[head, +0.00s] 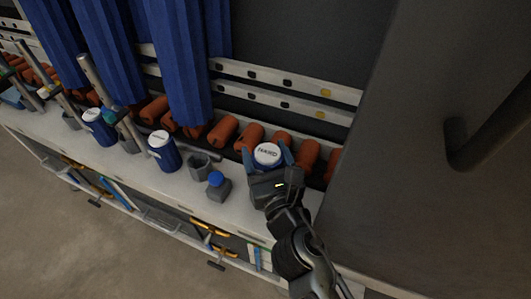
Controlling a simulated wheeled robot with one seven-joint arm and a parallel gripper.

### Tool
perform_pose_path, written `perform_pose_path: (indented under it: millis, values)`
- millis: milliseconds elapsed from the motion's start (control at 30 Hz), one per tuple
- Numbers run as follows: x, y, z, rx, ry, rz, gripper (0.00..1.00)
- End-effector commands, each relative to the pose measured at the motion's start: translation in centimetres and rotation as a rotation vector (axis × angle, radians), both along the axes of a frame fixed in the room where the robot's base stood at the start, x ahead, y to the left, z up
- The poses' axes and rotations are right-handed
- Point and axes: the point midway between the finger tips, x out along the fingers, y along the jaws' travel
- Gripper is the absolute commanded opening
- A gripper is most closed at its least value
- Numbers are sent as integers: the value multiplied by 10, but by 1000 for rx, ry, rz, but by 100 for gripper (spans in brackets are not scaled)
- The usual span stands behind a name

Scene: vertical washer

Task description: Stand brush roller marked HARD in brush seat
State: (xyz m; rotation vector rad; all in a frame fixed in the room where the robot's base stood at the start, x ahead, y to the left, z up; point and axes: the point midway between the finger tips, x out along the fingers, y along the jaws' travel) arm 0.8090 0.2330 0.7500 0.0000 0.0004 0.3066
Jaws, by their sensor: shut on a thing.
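My gripper (266,158) is in the head view, over the right part of the white shelf. Its two blue fingers are shut on a brush roller (267,153) with a round white top; the dark lettering on it looks like HARD. The roller's lower part is hidden behind my gripper, so I cannot tell whether it touches the shelf. A grey open-topped cup (200,166), which looks like the brush seat, stands left of my gripper, apart from it, and appears empty.
Two blue rollers with white tops (163,150) (99,126) stand further left. A grey block with a blue knob (217,187) sits between the cup and my gripper. Orange cylinders (222,131) line the back. Blue brushes (177,60) hang above. A dark panel (425,200) bounds the right.

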Motion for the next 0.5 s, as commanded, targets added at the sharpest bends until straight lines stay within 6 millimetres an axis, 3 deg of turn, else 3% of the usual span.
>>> perform_pose_path:
  millis: [500]
  values:
    - [0,0,-7,0,-1,0,34]
